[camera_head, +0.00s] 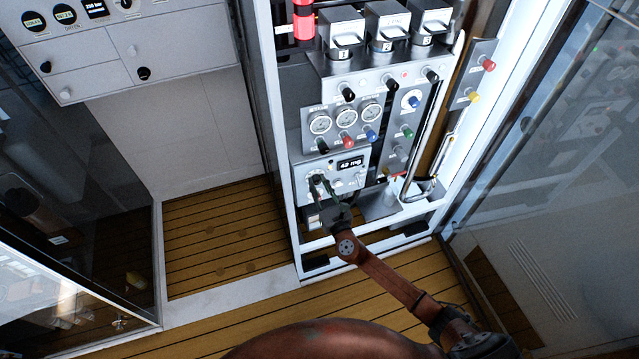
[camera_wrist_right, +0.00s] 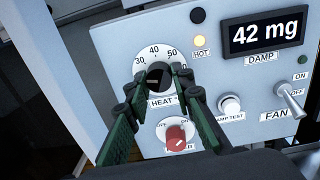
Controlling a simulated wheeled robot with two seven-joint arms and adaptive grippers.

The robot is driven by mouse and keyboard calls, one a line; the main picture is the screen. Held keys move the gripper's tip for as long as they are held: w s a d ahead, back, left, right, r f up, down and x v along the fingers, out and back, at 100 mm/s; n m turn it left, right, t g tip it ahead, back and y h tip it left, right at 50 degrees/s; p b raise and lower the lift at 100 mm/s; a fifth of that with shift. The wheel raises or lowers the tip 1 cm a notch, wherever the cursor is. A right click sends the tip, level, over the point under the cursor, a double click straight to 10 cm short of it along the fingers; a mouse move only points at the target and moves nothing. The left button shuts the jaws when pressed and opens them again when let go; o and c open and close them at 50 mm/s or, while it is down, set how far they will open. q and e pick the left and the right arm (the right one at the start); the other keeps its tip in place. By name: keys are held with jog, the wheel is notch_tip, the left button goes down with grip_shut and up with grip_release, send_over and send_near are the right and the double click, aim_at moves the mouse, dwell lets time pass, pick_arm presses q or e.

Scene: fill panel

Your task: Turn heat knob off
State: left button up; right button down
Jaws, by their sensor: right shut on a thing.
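The heat knob (camera_wrist_right: 158,78) is a dark round knob on a white dial marked 30, 40 and 50, above the label HEAT. It sits on a light grey panel (camera_head: 299,180) low in the rack. My right gripper (camera_wrist_right: 159,82) has its two green-padded fingers on either side of the knob, shut on it. In the head view the right gripper (camera_head: 318,182) reaches the left part of this panel and covers the knob. The knob's exact setting is hard to read. My left gripper is not in view.
Close by are a red knob (camera_wrist_right: 176,137) below, a damp test button (camera_wrist_right: 230,106), a fan toggle (camera_wrist_right: 288,98), a lit HOT lamp (camera_wrist_right: 198,42) and a display (camera_wrist_right: 265,31) reading 42 mg. Gauges (camera_head: 345,117) sit above; a white frame (camera_head: 284,170) edges the rack.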

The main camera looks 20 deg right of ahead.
jog(key=shift+f+n+p, duration=0.1)
jog(key=shift+n+p, duration=0.7)
jog(key=shift+n, duration=0.4)
jog(key=c, duration=1.9)
grip_release()
jog(key=shift+o, duration=1.2)
jog(key=shift+s, duration=0.1)
jog(key=s+d, duration=0.1)
jog(key=s, duration=1)
jog(key=shift+s, duration=0.4)
